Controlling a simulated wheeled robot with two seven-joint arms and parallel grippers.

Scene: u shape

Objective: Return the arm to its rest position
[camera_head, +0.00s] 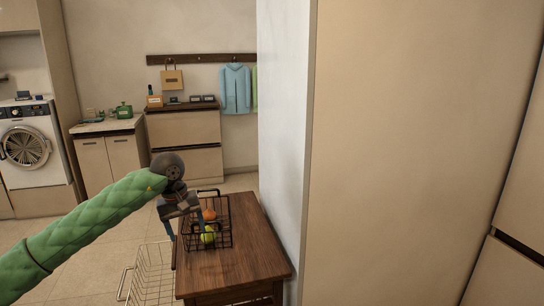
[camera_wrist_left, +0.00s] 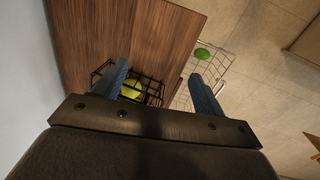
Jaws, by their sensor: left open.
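My left arm, in a green quilted sleeve, reaches in from the left of the head view. Its left gripper (camera_head: 186,228) is open, at the left side of a black wire basket (camera_head: 222,243). In the left wrist view the blue fingers of the gripper (camera_wrist_left: 158,70) are spread with nothing held between them. The basket stands on a brown wooden table and holds an orange fruit (camera_head: 209,215) and a yellow-green fruit (camera_head: 208,235). The yellow-green fruit (camera_wrist_left: 131,90) also shows beside one finger in the wrist view. My right gripper is not in view.
A pale wire basket (camera_head: 150,273) stands left of the wooden table (camera_head: 245,262); a green item (camera_wrist_left: 203,54) shows in it in the wrist view. A wall (camera_head: 285,110) rises close to the table's right. Tiled floor lies open to the left.

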